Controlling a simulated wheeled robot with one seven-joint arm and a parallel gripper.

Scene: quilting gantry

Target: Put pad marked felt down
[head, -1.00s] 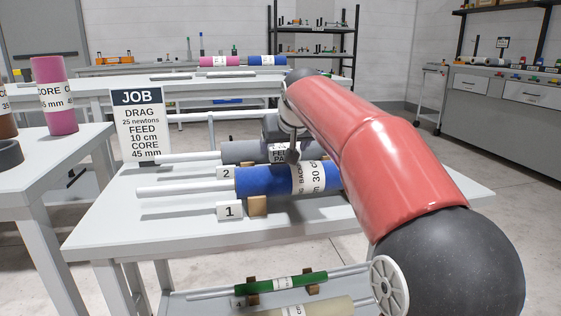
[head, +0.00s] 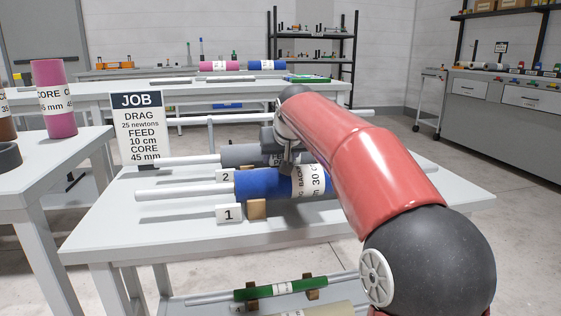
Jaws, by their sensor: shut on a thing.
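My gripper (head: 286,163) is low over the two rolls on the table, at the far end of my red arm. It is shut on the pad marked felt, which is mostly hidden behind the fingers and wrist. A white label with only a letter or so readable shows beside the fingers. The grey roll (head: 243,155) lies behind, on the bar by marker 2. The blue roll (head: 262,184) with a white label lies in front, by marker 1. I cannot tell whether the pad touches either roll.
A JOB sign (head: 139,128) stands at the table's back left. Bar ends stick out left of both rolls. A green roll (head: 281,286) lies on a lower shelf. A pink core (head: 54,98) stands on the left table.

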